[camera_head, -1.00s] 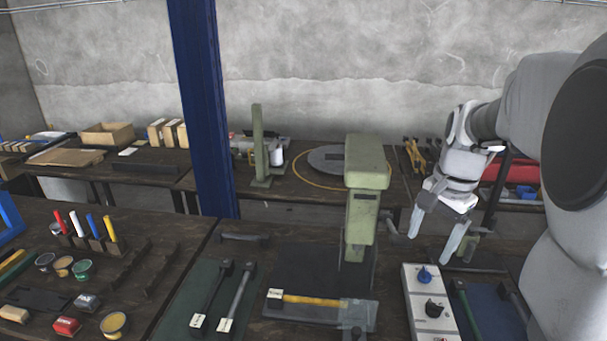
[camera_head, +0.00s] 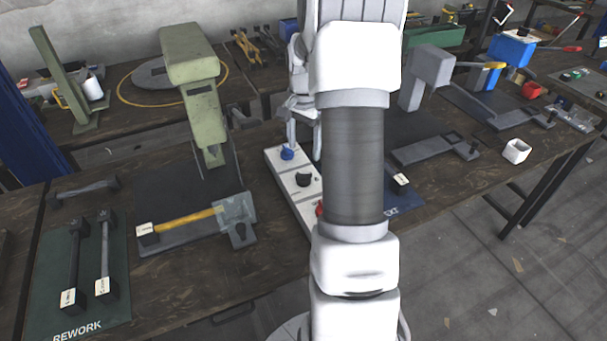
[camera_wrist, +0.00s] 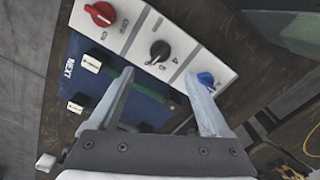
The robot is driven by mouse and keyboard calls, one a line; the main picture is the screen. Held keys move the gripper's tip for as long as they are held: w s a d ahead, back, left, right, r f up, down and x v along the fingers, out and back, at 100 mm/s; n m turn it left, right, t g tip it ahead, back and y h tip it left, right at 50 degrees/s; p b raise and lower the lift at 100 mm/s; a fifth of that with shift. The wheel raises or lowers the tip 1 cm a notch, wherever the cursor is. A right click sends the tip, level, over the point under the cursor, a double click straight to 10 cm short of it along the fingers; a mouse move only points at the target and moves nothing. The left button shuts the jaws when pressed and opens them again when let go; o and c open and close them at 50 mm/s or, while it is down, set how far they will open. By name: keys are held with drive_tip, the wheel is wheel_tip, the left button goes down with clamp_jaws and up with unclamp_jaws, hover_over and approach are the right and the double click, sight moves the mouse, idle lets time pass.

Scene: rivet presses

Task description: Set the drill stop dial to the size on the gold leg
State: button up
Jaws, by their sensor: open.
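A white dial panel (camera_head: 284,166) stands on the bench, partly hidden by my arm. It carries a blue dial (camera_head: 287,153), a black dial (camera_head: 303,180) and a red dial (camera_head: 320,209). In the wrist view the blue dial (camera_wrist: 206,79) is close to the right fingertip, the black dial (camera_wrist: 160,51) is ahead between the fingers, and the red dial (camera_wrist: 101,13) is farther off. My gripper (camera_head: 304,137) is open and empty above the panel's blue-dial end. A gold leg (camera_head: 185,221) with a white tag (camera_head: 147,230) lies in a grey fixture; its tag is unreadable here.
A green press (camera_head: 195,85) stands left of the panel. A green REWORK mat (camera_head: 88,250) holds two dark legs. A blue NEXT mat (camera_head: 405,200) lies right of the panel, and a grey press (camera_head: 428,70) stands behind it.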

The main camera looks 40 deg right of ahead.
sight(304, 174)
wheel_tip(304, 174, down, 10)
drive_tip(key=shift+f+b, duration=0.1)
drive_tip(key=shift+b, duration=0.25)
clamp_jaws()
idle(0.4)
drive_tip(key=shift+n, duration=0.4)
drive_tip(key=n, duration=0.4)
drive_tip(key=shift+n, duration=0.3)
drive_tip(key=shift+n+p, duration=0.4)
drive_tip(key=shift+n, duration=1.8)
